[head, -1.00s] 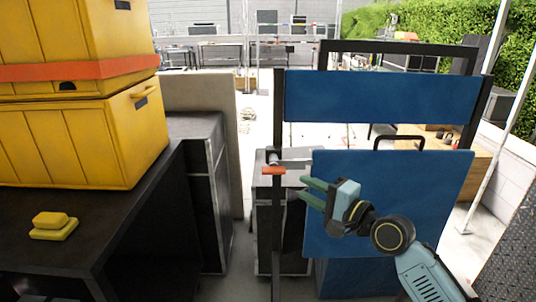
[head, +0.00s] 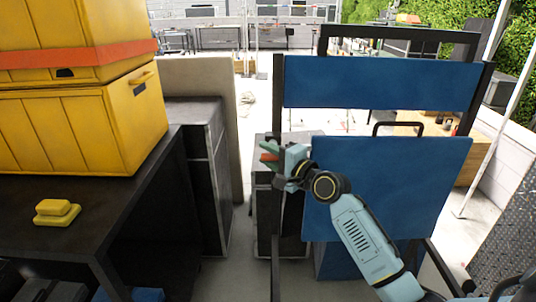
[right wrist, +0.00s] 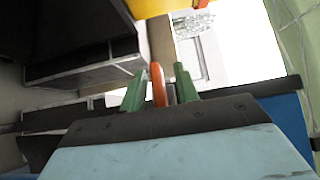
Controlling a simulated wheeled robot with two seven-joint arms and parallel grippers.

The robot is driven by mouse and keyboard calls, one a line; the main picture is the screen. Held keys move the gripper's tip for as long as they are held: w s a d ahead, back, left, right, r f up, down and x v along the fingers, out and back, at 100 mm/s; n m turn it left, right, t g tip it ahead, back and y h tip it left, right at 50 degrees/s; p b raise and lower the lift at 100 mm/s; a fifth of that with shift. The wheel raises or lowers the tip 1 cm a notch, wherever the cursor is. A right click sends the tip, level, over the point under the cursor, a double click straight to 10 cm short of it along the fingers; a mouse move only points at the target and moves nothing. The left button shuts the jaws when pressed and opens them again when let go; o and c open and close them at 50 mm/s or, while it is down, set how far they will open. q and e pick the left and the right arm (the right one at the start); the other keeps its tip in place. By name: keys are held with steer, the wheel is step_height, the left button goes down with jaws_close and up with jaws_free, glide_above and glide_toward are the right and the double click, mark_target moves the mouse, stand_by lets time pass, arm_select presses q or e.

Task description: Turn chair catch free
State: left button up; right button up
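The chair has a blue back panel (head: 380,83) and a blue seat panel (head: 385,190) on a dark frame. Its orange catch (head: 268,157) is at the frame's left post. My right gripper (head: 272,150) has reached the catch and partly covers it in the head view. In the right wrist view, the orange catch (right wrist: 158,86) stands between the two green fingers of my right gripper (right wrist: 161,70). The fingers are apart, with a visible gap to the right finger; contact on the left is unclear. My left gripper is not in view.
Yellow crates (head: 75,125) with an orange band stand on a dark table (head: 110,205) at the left, with a small yellow block (head: 56,213) in front. A dark case (head: 205,175) stands between table and chair. A hedge and low wall are at the right.

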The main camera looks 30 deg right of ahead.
steer(key=shift+w, duration=0.1)
jaws_close()
stand_by(0.4)
